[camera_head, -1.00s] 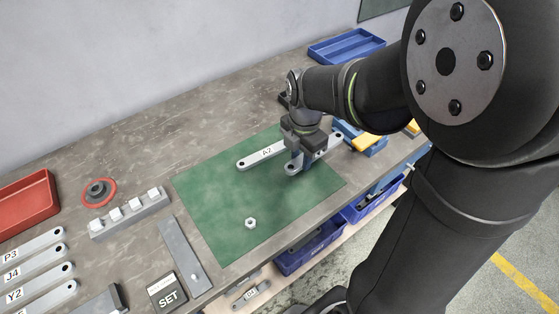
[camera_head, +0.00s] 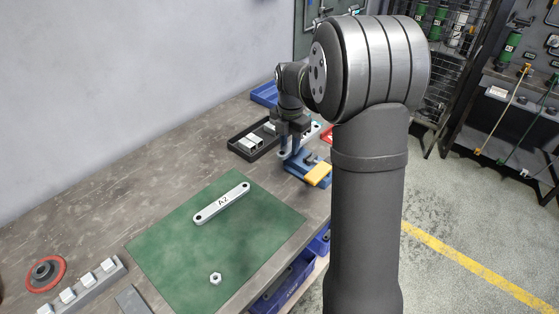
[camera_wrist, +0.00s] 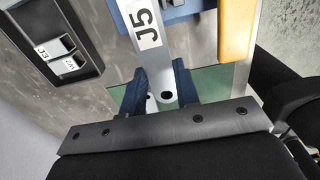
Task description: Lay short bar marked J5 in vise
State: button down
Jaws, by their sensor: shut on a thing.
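My gripper (camera_head: 291,150) is shut on the short bar marked J5 (camera_wrist: 148,28). The bar is grey metal with a white label and a hole near its end; a bit of it shows beside the fingers in the head view (camera_head: 314,129). In the wrist view the blue fingers grip its sides near the holed end. The blue vise (camera_head: 304,168) with a yellow part (camera_head: 318,175) is just below and right of the gripper. In the wrist view the bar's far part passes over the blue vise body (camera_wrist: 182,14). I cannot tell whether they touch.
A black tray (camera_head: 238,146) with pale labelled blocks stands left of the vise. A bar marked A2 (camera_head: 208,213) and a nut (camera_head: 215,278) lie on the green mat (camera_head: 165,242). Blue bins (camera_head: 275,292) are below the bench edge.

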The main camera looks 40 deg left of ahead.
jog(key=shift+w+a+f, duration=0.15)
jog(key=shift+w, duration=0.4)
jog(key=shift+w+a+f, duration=0.1)
jog(key=shift+w, duration=0.4)
jog(key=shift+f, duration=3.2)
jog(key=c, duration=1)
grip_release()
notch_tip(320, 180, up, 17)
jog(key=shift+r, duration=0.15)
